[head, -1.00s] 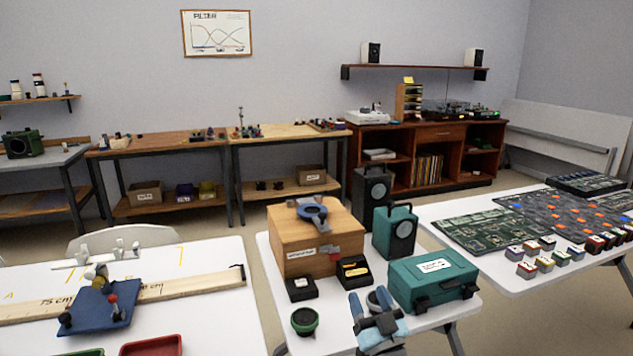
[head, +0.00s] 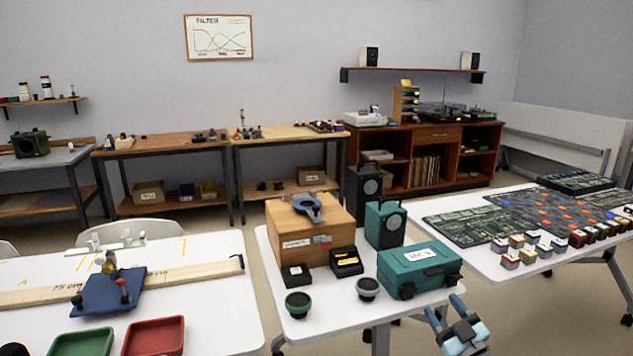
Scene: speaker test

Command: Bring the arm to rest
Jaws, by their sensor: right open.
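My right gripper (head: 444,308) is at the bottom right of the head view, past the right front corner of the middle white table (head: 335,325). Its two blue fingers are apart with nothing between them. A grey round driver (head: 368,288) stands on the table, to the left of the gripper and clear of it. A green round driver (head: 298,304) stands further left. The teal case (head: 420,270) lies behind the gripper. My left gripper is not in view.
A wooden speaker box (head: 300,235) with a blue ring on top, a teal speaker (head: 385,226) and two small black boxes share the middle table. The right table (head: 470,263) holds circuit boards and small blocks. Floor shows between these tables.

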